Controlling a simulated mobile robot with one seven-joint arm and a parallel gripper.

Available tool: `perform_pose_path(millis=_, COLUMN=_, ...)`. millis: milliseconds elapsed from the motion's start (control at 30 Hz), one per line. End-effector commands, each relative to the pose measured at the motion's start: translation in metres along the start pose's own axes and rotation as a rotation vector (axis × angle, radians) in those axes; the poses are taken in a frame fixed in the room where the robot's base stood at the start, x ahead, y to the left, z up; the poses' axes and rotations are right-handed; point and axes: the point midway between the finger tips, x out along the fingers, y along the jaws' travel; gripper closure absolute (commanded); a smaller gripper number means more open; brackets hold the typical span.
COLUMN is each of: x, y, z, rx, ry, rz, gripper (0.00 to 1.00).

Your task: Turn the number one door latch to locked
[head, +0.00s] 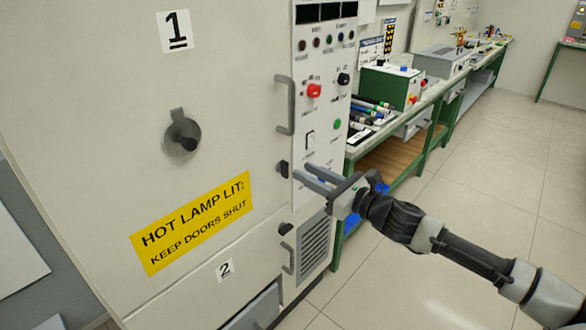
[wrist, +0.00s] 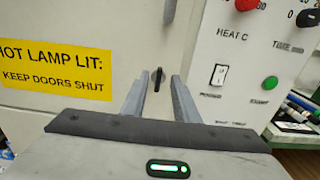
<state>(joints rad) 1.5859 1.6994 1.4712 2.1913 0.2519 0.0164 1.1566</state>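The number one door (head: 225,60) is a large pale cabinet door with a "1" label (head: 176,31). Its small black latch (head: 283,168) sits at the door's right edge, below the grey bar handle (head: 286,105). In the wrist view the latch (wrist: 157,77) looks roughly upright and appears between my fingertips. My gripper (head: 302,171) is open and empty, just right of the latch in the head view, with its fingers pointing at the cabinet. I cannot tell how far the fingertips are from the latch; no contact shows.
A round grey knob (head: 182,136) and a yellow warning sign (head: 192,222) are on the door. A second black latch (head: 286,228) belongs to the number two door below. A control panel (head: 325,90) with knobs and a switch stands close right. Workbenches (head: 430,100) line the wall; the floor (head: 440,210) is clear.

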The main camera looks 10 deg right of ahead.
Motion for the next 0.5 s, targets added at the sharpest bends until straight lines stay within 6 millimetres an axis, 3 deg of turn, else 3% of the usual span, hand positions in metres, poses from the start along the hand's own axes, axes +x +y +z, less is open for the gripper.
perform_pose_path(millis=200, x=0.039, y=0.0, z=-0.001, rx=0.0, ry=0.0, rz=0.002, gripper=0.73)
perform_pose_path(millis=500, x=0.056, y=0.0, z=0.0, rx=0.0, ry=0.001, rz=0.0, gripper=0.73)
